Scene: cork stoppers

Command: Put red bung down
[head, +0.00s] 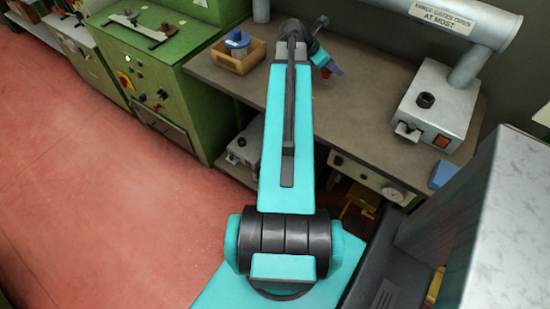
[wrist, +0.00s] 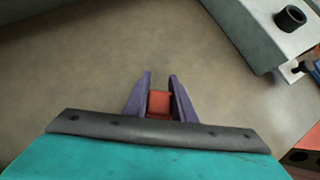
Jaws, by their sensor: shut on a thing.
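The red bung (wrist: 160,102) sits between the two purple fingers of my gripper (wrist: 160,88) in the wrist view, and the fingers are shut on it. Bare worktop lies behind it in that view. In the head view my gripper (head: 332,67) is over the grey-brown bench (head: 365,110), at the end of my turquoise arm. A small red patch of the bung (head: 337,71) shows at the fingertips there. I cannot tell how high the bung is above the bench or whether it touches it.
A wooden box (head: 238,63) with a blue-topped grey item stands left on the bench. A grey machine (head: 435,108) with a black knob stands right; it also shows in the wrist view (wrist: 262,30). A pipe (head: 475,60) rises behind it. The bench middle is clear.

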